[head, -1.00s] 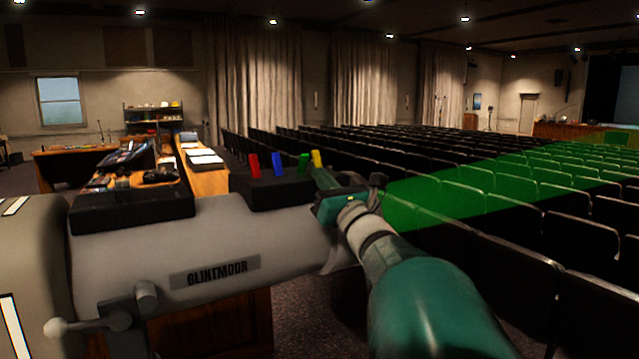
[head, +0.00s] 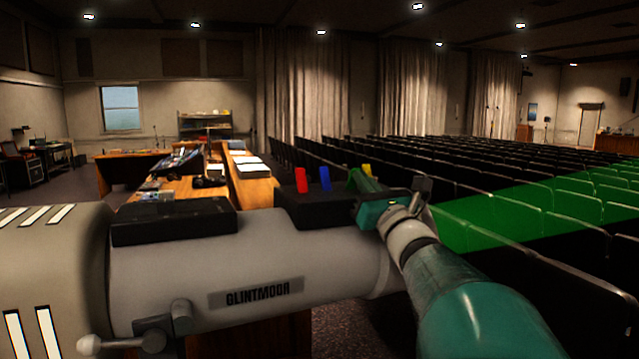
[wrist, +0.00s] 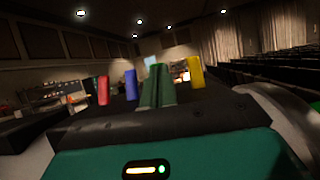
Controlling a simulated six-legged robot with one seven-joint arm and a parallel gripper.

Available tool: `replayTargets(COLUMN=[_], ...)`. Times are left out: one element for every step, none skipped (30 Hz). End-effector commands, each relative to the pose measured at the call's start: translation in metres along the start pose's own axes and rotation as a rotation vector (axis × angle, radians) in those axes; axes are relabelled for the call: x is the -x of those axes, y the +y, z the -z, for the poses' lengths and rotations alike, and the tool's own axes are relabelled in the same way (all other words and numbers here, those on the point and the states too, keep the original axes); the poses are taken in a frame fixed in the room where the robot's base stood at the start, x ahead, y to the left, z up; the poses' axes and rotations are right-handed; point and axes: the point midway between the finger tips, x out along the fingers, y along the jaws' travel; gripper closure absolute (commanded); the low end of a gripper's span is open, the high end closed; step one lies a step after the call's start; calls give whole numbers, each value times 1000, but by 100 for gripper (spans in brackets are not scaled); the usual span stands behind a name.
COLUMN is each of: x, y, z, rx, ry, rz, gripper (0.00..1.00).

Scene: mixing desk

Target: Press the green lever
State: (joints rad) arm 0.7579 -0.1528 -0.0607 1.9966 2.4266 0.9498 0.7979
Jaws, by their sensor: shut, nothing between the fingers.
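A dark box carries a row of coloured levers in the head view. The red lever (head: 301,180) and blue lever (head: 324,179) stand clear at the left, and the yellow lever (head: 367,170) shows at the right. The green lever (head: 353,175) is between blue and yellow, partly hidden by my gripper (head: 362,184). My gripper's fingers are shut and empty. In the wrist view the shut fingers (wrist: 157,88) point at the gap between the blue lever (wrist: 131,85) and yellow lever (wrist: 196,75), covering most of the green lever. I cannot tell if they touch it.
The box sits on a large grey lamp housing (head: 250,255) marked GLINTMOOR, with another black box (head: 175,222) on its left. Rows of dark seats (head: 480,160) fill the right, crossed by a green light patch (head: 520,215). A wooden desk (head: 255,186) stands behind.

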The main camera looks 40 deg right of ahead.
Motion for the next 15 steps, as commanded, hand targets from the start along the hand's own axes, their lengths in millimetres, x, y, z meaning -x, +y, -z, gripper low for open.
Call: replayTargets(x=[0, 1, 1, 1, 1, -2, -1, 0, 0, 0, -1, -1, -1, -2, -2], y=[0, 0, 0, 1, 1, -1, 0, 0, 0, 0, 0, 0, 0, 1, 1], z=[0, 0, 0, 0, 0, 1, 0, 0, 0, 0, 0, -1, -1, -2, -2], rx=[0, 0, 0, 0, 0, 0, 0, 0, 1, 1, 1, 1, 1, 0, 2], ry=[1, 1, 1, 1, 1, 1, 1, 2, 3, 5, 8, 13, 18, 23, 33], rz=[0, 0, 0, 0, 0, 0, 0, 0, 0, 0, 0, 0, 0, -1, -2], gripper=[100, 100, 100, 100, 100, 100, 100, 100, 100, 100, 100, 100, 100, 100, 100])
